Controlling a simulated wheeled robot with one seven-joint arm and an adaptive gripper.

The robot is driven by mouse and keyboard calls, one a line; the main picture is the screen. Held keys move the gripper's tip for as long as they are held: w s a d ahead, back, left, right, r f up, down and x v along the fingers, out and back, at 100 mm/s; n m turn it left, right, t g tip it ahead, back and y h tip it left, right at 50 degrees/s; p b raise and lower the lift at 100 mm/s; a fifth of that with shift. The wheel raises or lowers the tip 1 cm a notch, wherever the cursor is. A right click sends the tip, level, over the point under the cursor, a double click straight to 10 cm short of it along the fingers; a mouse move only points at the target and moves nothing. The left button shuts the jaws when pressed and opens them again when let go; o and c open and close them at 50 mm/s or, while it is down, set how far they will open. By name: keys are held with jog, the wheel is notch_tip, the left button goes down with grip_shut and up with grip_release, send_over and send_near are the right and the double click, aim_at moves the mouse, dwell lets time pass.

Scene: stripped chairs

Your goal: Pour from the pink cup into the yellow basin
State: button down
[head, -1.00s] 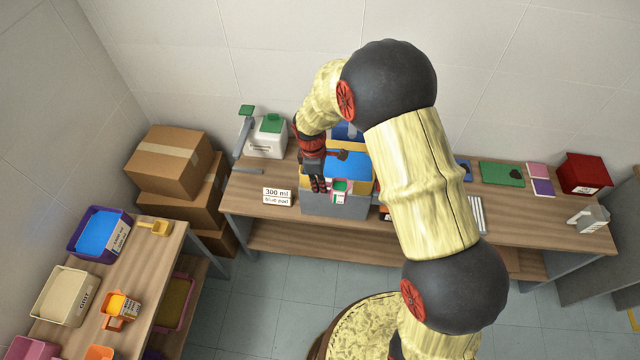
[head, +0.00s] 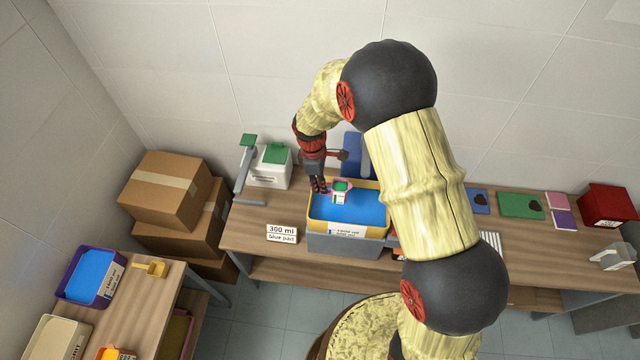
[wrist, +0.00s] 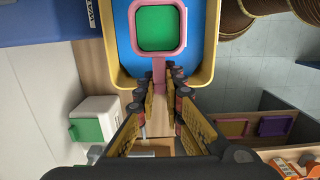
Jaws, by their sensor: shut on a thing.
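The yellow basin (head: 375,226) stands on the back bench with blue liquid in it, on a grey base. The pink cup (head: 340,191) holds something green and is above the basin's left part. In the wrist view the cup (wrist: 184,50) shows as a pink square rim around the green contents, over the blue inside the basin (wrist: 207,72). My gripper (head: 319,185) is shut on the cup's pink handle; in the wrist view its fingers (wrist: 160,90) close around that handle. The cup looks roughly upright; its height above the liquid is hard to tell.
A sign (head: 282,234) reading "300 ml" stands left of the basin. A white box with a green top (head: 270,168) is behind it at left. Green mat (head: 520,205) and red box (head: 606,204) lie far right. Cardboard boxes (head: 165,188) are stacked at left.

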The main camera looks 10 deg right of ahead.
dwell(0.3)
jog(key=shift+d+r+t+y+p, duration=0.15)
jog(key=shift+r+t+y+p, duration=0.2)
jog(key=shift+r+y, duration=0.3)
jog(key=shift+r+y+b, duration=0.35)
jog(key=shift+y+b, duration=0.4)
jog(key=shift+b, duration=0.1)
jog(key=shift+r+b, duration=0.15)
jog(key=shift+b, duration=0.25)
jog(key=shift+r+t, duration=0.1)
jog(key=shift+t, duration=0.15)
jog(key=shift+r+y, duration=0.15)
jog(key=shift+y, duration=0.15)
jog(key=shift+b, duration=0.3)
jog(key=shift+s+d+r+t+y+b, duration=0.15)
jog(key=shift+r+y+b, duration=0.3)
jog(key=shift+b, duration=1.4)
jog(key=shift+d+r+t+y+b, duration=0.2)
jog(key=shift+y+b, duration=0.45)
jog(key=shift+b, duration=1.15)
jog(key=shift+s+d+r+t+y+b, duration=0.15)
jog(key=shift+y+b, duration=0.2)
jog(key=shift+b, duration=0.9)
jog(key=shift+w+d+r+t+y+b, duration=0.1)
jog(key=shift+r+y+b, duration=0.15)
jog(key=shift+b, duration=1.05)
jog(key=shift+s+d+r+t+y+b, duration=0.1)
jog(key=shift+y+b, duration=0.3)
jog(key=shift+b, duration=0.85)
